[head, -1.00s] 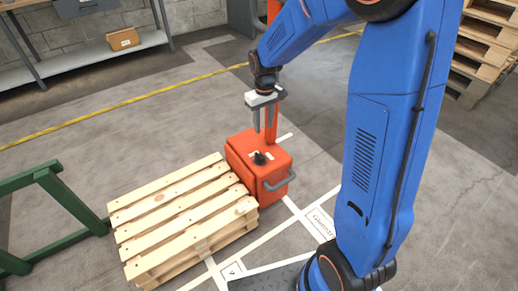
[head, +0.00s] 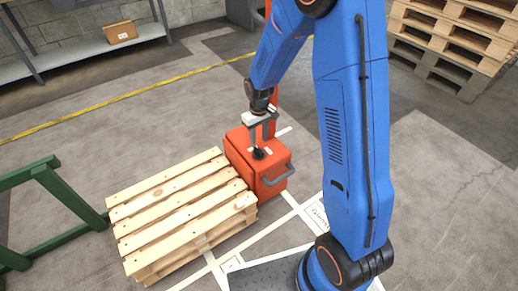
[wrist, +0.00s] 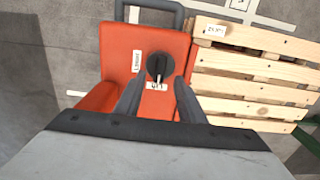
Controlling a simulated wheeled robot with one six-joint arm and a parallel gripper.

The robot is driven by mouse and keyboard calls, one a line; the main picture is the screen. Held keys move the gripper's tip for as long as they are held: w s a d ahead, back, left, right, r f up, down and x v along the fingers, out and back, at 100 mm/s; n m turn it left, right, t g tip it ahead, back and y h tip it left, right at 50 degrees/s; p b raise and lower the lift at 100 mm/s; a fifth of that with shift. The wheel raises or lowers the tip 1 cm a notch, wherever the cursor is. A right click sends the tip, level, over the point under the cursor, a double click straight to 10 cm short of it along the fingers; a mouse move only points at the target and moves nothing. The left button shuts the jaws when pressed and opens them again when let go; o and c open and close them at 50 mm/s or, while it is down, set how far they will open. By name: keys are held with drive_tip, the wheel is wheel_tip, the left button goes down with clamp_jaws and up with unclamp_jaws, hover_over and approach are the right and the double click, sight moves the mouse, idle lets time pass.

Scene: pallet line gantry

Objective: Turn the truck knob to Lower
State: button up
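The orange pallet truck (head: 270,172) stands at the right end of a wooden pallet, its grey handle bar facing the front right. On its top is a round black knob (wrist: 160,67) with a pale pointer mark. In the wrist view the pointer faces a label that seems to read "Lift" (wrist: 156,86); another label (wrist: 136,62), too small to read surely, lies left of the knob. My gripper (wrist: 158,92) is open, its two fingers apart and pointing at the knob. In the head view my gripper (head: 260,137) is just above the truck top, and the fingers partly hide the knob.
The wooden pallet (head: 180,205) lies left of the truck. A green frame (head: 45,205) stands at the far left. Stacked pallets (head: 455,40) are at the back right. A grey shelf (head: 85,55) holds a cardboard box (head: 121,32). Open floor lies to the right.

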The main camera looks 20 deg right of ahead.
sight(259, 149)
drive_tip(key=shift+f, duration=3.15)
clamp_jaws()
